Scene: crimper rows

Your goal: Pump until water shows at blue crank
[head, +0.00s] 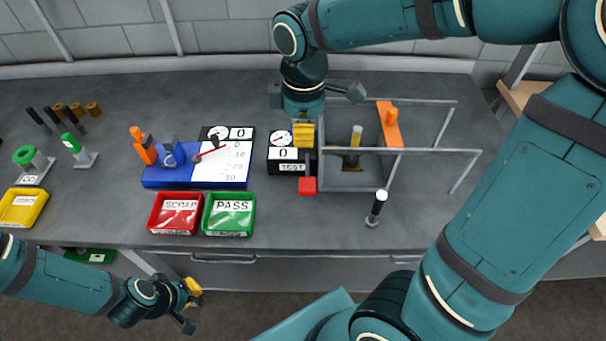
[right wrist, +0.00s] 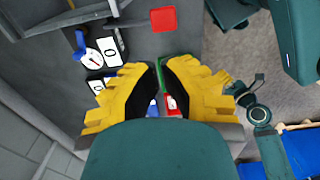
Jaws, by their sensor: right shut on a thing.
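A blue base (head: 165,178) on the bench carries a blue round part (head: 170,157) that may be the blue crank. An orange handle (head: 141,143) stands at its left end, and a white scale with a red pointer at its right. I can make out no water and no pump. My right gripper (head: 304,134) points down over the black TEST box (head: 290,161).
A red SCRAP tray (head: 163,229) and a green PASS tray (head: 211,231) stand near the front edge. A grey frame (head: 452,125) surrounds an orange bar (head: 389,124). A black-handled post (head: 376,208) stands at front right.

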